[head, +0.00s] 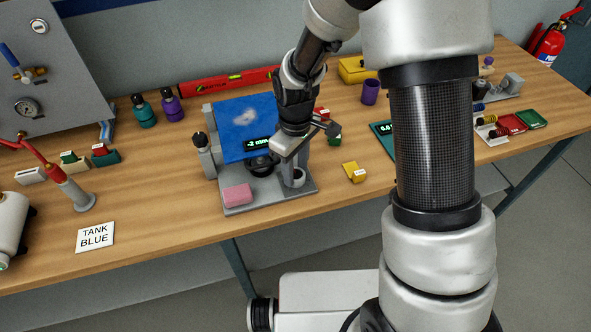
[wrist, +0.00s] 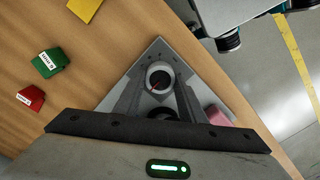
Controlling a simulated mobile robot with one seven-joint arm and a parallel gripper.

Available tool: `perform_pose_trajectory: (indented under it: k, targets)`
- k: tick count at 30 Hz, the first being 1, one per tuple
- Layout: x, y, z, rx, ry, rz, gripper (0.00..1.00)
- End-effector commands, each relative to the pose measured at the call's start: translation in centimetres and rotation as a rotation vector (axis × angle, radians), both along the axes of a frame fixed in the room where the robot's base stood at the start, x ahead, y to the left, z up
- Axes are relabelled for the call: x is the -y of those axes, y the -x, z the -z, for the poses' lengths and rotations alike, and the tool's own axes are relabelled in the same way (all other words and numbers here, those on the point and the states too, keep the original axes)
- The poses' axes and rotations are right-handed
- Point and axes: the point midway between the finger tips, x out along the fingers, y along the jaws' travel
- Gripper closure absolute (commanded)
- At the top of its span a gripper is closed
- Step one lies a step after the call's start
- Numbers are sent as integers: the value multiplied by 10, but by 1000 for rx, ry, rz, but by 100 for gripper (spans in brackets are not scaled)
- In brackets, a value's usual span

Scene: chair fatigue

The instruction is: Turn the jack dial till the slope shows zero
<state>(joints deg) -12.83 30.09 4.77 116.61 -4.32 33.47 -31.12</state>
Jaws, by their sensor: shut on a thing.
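A grey jig with a tilted-looking blue plate (head: 245,125) stands on the bench. Its small display (head: 258,143) appears to read -2 mm in green. The jack dial (head: 298,178) is a pale round knob at the front right corner of the jig's base. The fingers hide part of the dial's rim.
A pink block (head: 237,195) lies on the jig's base, and a black knob (head: 262,166) sits under the plate. A yellow block (head: 354,172) and a green block (head: 334,138) are to the right. A red level (head: 228,82) lies behind. Bench in front is narrow.

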Motion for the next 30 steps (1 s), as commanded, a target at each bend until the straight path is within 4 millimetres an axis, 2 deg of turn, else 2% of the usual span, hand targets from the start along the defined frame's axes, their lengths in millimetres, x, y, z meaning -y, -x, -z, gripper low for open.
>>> perform_pose_trajectory:
  k: [15, 30]
  targets:
    - [1, 0, 0, 0, 2, 344, 86]
    - [1, 0, 0, 0, 0, 422, 86]
